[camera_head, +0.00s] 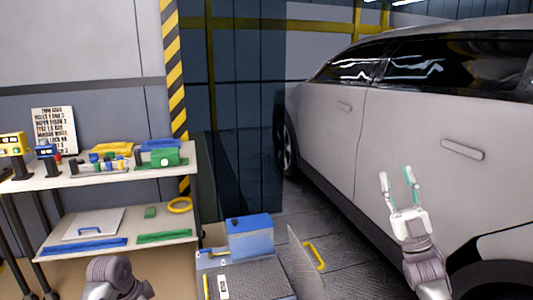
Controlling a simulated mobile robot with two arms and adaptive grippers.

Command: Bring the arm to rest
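My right gripper (397,180) is raised at the right of the head view, in front of the car's side. Its two fingers point up and stand apart with nothing between them, so it is open and empty. My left arm (118,278) shows only as a grey link at the bottom left edge. The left gripper is not in the picture.
A silver car (350,130) fills the right side. A shelf unit (190,157) with tools and boxes stands at the left. A cart (262,279) carries a blue box (251,240) at the bottom middle. A yellow handle (315,257) shows beside it. Tiled floor lies between cart and car.

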